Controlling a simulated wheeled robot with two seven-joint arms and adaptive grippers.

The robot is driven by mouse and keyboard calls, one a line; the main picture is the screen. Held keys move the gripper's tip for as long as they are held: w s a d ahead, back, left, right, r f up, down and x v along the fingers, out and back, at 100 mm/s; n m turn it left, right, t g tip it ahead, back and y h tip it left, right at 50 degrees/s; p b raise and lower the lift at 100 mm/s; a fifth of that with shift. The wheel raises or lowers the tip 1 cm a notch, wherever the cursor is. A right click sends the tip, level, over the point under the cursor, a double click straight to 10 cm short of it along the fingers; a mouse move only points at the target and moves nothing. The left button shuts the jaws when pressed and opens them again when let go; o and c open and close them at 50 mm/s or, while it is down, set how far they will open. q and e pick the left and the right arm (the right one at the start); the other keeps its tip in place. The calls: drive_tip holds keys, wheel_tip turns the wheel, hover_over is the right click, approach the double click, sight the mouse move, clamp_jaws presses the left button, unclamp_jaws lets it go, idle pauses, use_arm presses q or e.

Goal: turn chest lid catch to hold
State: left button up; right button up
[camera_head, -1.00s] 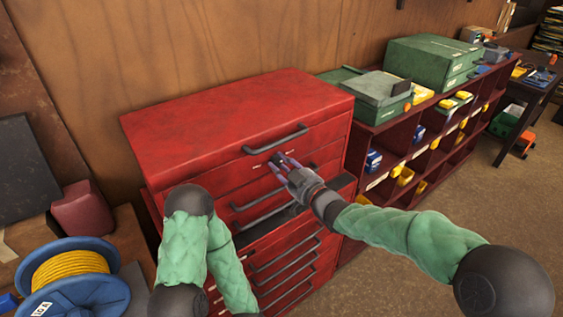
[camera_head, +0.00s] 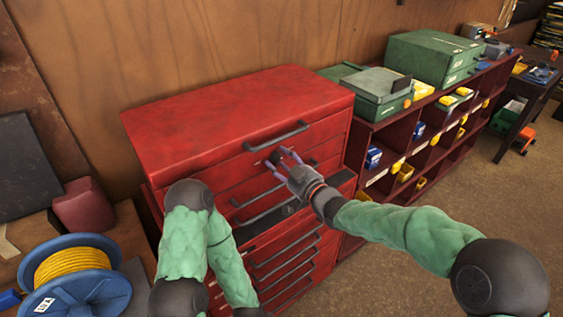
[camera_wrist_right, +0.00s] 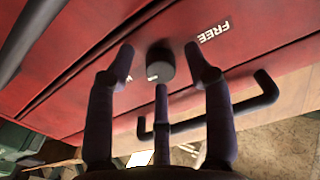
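The catch is a dark round knob (camera_wrist_right: 160,65) on the front of the red chest (camera_head: 230,115), just below the lid handle (camera_head: 276,138). White "FREE" lettering shows to its right in the right wrist view; another white marking beside it is partly hidden. My right gripper (camera_head: 276,160) is open in front of the chest. In the wrist view its fingertips (camera_wrist_right: 158,72) are spread on either side of the knob, with a third finger below it. Contact cannot be told. The lid looks closed. My left arm hangs at lower left, its gripper out of view.
Several drawer handles (camera_head: 285,255) stick out below. A red cubby shelf (camera_head: 380,183) with green cases (camera_head: 432,60) and small bins stands right of the chest. A blue reel with yellow cord (camera_head: 75,280) is at lower left.

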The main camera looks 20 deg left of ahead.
drive_tip(key=shift+d, duration=0.15)
drive_tip(key=v, duration=1.2)
idle(0.3)
drive_tip(key=s+d+f+m+g+h, duration=0.1)
drive_tip(key=d+f+m+h, duration=0.25)
drive_tip(key=f, duration=0.65)
drive_tip(key=s+d+f+m+g+h, duration=0.15)
drive_tip(key=d+f, duration=0.25)
drive_tip(key=f, duration=0.6)
drive_tip(key=s+d+f+m+g+h, duration=0.1)
drive_tip(key=d+f+m+h, duration=0.25)
drive_tip(key=f, duration=0.65)
drive_tip(key=s+d+f+m+g+h, duration=0.1)
drive_tip(key=s+d+f+m+g, duration=0.1)
drive_tip(key=s+f, duration=0.6)
drive_tip(key=s+d+f+m+g, duration=0.2)
drive_tip(key=s+d+f+g, duration=0.2)
drive_tip(key=s+f, duration=0.4)
drive_tip(key=s+g, duration=0.1)
drive_tip(key=s, duration=0.3)
drive_tip(key=shift+s+d+f+h, duration=0.2)
drive_tip(key=shift+s+d+h, duration=0.1)
drive_tip(key=shift+h, duration=0.05)
